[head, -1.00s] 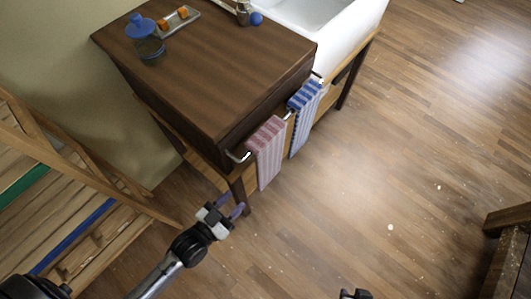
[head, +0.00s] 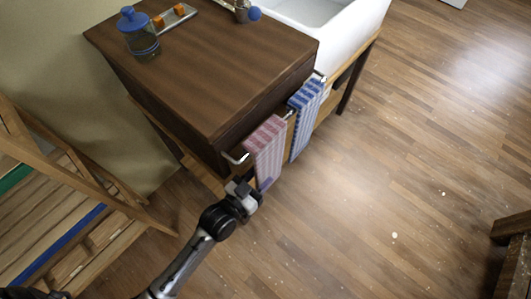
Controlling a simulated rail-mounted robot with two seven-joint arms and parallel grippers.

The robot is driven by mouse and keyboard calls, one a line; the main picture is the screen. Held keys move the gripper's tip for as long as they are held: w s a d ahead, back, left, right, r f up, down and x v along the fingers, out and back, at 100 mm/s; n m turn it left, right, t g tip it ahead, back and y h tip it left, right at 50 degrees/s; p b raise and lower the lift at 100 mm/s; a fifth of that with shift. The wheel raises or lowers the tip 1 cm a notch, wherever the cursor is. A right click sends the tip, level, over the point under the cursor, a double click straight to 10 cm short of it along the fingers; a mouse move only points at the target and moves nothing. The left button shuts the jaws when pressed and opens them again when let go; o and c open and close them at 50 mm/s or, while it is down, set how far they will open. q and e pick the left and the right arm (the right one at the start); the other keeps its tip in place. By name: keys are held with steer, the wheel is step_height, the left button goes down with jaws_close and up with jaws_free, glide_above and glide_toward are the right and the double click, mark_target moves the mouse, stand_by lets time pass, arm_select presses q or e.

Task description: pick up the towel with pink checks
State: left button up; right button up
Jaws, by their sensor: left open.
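The towel with pink checks (head: 267,146) hangs over a metal rail (head: 236,158) on the front of the dark wooden cabinet. My left gripper (head: 257,184) is open at the towel's lower end, close to its left edge. I cannot tell whether the fingers touch the cloth. My right gripper is not in view.
A blue checked towel (head: 304,112) hangs to the right on the same rail. The cabinet top (head: 215,75) holds a blue-lidded jar (head: 139,36) and a tray (head: 176,18). A white sink (head: 348,35) adjoins it. A wooden rack (head: 75,205) stands left.

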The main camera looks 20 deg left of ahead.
arm_select(q)
steer(key=shift+w+d, duration=0.15)
steer(key=shift+w, duration=0.35)
steer(key=shift+s, duration=0.1)
jaws_close()
